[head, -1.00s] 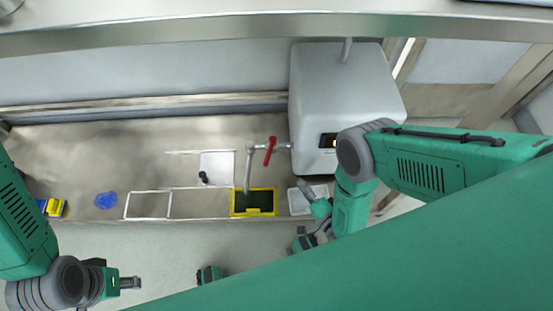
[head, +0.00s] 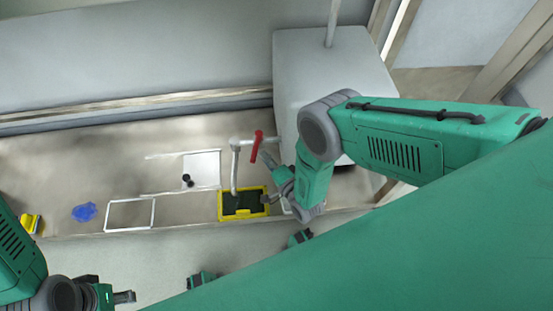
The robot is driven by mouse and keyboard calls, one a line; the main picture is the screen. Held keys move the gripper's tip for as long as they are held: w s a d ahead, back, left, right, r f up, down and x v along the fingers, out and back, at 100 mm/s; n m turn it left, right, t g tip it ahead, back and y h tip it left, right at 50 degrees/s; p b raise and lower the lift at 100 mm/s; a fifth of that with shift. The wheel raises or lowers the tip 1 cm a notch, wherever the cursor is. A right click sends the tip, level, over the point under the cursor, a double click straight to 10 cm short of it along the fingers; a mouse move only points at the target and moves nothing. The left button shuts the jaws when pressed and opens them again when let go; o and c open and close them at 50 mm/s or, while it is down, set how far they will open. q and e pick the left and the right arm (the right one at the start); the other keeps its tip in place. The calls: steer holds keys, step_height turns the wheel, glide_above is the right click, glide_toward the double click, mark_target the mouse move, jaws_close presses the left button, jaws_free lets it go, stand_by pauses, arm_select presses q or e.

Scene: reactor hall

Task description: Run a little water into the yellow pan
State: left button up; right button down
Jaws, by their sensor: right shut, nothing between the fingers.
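The yellow pan (head: 243,217), rectangular with a dark inside, sits on the bench near its front edge. A pale tap (head: 236,165) bends over it, with its spout end above the pan's inside. A red lever (head: 257,146) is on the tap, right of the spout. I cannot make out any water. My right gripper (head: 273,182) is shut and empty, low and right of the red lever, close to the pan's right end. My forearm hides part of it. My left gripper (head: 124,297) is at the lower left, off the bench; its finger gap cannot be seen.
A white box-shaped unit (head: 300,60) stands right of the tap, partly behind my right arm. Left of the pan are a white plate (head: 203,169) with a black knob (head: 188,181), an empty frame (head: 107,216), a blue item (head: 84,212) and a yellow item (head: 30,223).

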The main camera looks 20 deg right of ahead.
steer(key=shift+w+a, duration=0.25)
steer(key=shift+a, duration=0.15)
steer(key=shift+w+a+f, duration=0.1)
steer(key=shift+w+a, duration=0.1)
steer(key=shift+a, duration=0.2)
